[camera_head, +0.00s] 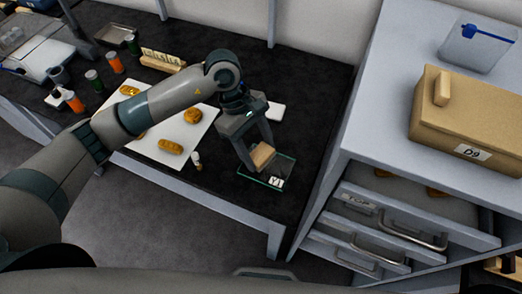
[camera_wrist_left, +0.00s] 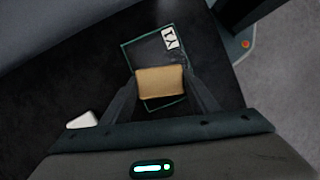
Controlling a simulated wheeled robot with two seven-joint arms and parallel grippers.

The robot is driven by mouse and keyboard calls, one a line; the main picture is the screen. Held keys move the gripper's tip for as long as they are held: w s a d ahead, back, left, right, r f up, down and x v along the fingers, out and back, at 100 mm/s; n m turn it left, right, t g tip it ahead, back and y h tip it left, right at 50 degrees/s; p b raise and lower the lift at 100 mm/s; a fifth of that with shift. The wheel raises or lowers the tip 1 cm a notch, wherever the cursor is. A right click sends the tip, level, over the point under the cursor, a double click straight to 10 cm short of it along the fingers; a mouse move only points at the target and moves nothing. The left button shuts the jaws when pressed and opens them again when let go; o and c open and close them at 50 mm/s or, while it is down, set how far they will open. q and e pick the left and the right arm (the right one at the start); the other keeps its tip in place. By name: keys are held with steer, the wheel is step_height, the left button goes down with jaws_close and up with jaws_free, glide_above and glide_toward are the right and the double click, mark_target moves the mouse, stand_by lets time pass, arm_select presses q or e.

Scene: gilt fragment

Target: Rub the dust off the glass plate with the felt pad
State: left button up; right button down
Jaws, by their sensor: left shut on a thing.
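My left gripper (camera_head: 255,158) reaches down over the right end of the dark bench. It is shut on a tan block (camera_head: 263,154), which looks like the felt pad; it also shows between the fingers in the left wrist view (camera_wrist_left: 160,82). The glass plate (camera_head: 250,180) is a clear sheet with greenish edges, lying flat under the pad, with a white marked label at one corner. It also shows in the left wrist view (camera_wrist_left: 136,54). I cannot tell whether the pad touches the glass. Dust cannot be made out clearly. My right gripper is not in view.
A white board (camera_head: 178,137) with several gold pieces lies left of the plate. A small vial (camera_head: 196,160) stands near its edge. A white block (camera_head: 276,111) lies behind the gripper. A drawer cabinet (camera_head: 375,130) with an open top drawer stands at the right.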

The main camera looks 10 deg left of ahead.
arm_select(q)
steer(key=shift+w+a+f+b, duration=0.15)
steer(key=shift+w+a+b, duration=0.1)
steer(key=shift+a+b, duration=0.3)
steer(key=shift+w+a+f+b, duration=0.1)
steer(key=shift+w+a+b, duration=0.1)
steer(key=shift+a+b, duration=0.35)
steer(key=shift+a+r, duration=0.1)
steer(key=shift+a, duration=0.4)
